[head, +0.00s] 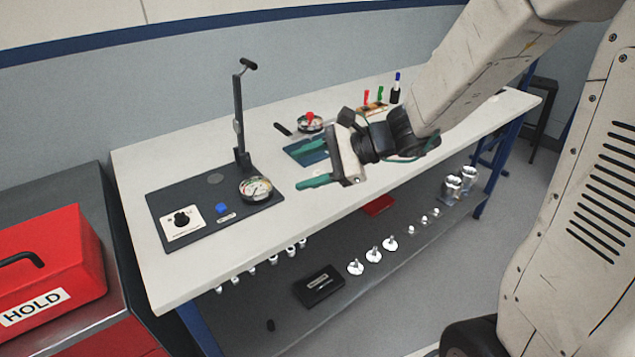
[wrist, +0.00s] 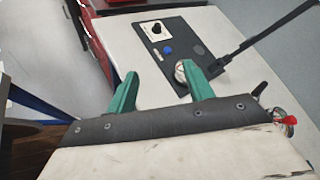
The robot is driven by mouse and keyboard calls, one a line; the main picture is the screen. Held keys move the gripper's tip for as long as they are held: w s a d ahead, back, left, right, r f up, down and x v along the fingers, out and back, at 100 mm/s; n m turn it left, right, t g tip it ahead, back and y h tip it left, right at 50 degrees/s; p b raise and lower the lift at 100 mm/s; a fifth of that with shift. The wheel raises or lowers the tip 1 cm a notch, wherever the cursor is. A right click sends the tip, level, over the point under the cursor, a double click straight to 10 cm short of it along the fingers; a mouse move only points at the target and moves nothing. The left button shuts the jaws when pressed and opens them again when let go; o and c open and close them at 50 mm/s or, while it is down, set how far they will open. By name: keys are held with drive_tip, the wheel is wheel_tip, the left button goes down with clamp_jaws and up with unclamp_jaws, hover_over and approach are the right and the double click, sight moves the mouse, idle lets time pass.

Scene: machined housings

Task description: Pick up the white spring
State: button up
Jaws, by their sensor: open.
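I cannot make out a white spring in either view. My gripper (head: 306,167) is open and empty, with two green fingers. It is above the worktable, to the right of the round gauge (head: 256,189) on the dark test panel (head: 190,233). In the wrist view my gripper (wrist: 158,72) points toward the panel (wrist: 178,30), and one fingertip overlaps the gauge (wrist: 180,72). My gripper and arm hide part of the table behind them.
An upright black lever (head: 239,115) stands on the panel. Behind my gripper are a blue mat (head: 298,146), a red-topped gauge (head: 310,124) and a small rack (head: 372,108). A red HOLD box (head: 60,260) is left. Small metal parts (head: 374,254) line the lower shelf.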

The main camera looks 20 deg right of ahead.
drive_tip(key=w+d+f+m+t+h, duration=0.1)
drive_tip(key=w+d+f+m+t, duration=0.1)
drive_tip(key=w+d+f+m, duration=0.1)
drive_tip(key=w+d+f+m+t+h, duration=0.2)
drive_tip(key=w+d+f+m, duration=0.1)
drive_tip(key=w+f+m, duration=0.1)
drive_tip(key=w+d+f+m+t+h, duration=0.1)
drive_tip(key=w+d+f+m+t, duration=0.1)
drive_tip(key=w+d+f+m, duration=0.1)
drive_tip(key=shift+w+d+f+m+h, duration=0.2)
drive_tip(key=shift+w+f+m, duration=0.2)
drive_tip(key=shift+f+m, duration=0.3)
drive_tip(key=shift+w+d+f+m+h, duration=0.1)
drive_tip(key=shift+w+d+f+m, duration=0.1)
drive_tip(key=shift+w+f+m, duration=0.45)
drive_tip(key=x, duration=0.6)
drive_tip(key=shift+s+d+f, duration=0.1)
drive_tip(key=shift+d+f, duration=0.05)
drive_tip(key=shift+f, duration=0.05)
drive_tip(key=shift+w+a+f, duration=0.15)
drive_tip(key=shift+w+a, duration=0.15)
drive_tip(key=shift+w, duration=0.15)
drive_tip(key=c, duration=1.1)
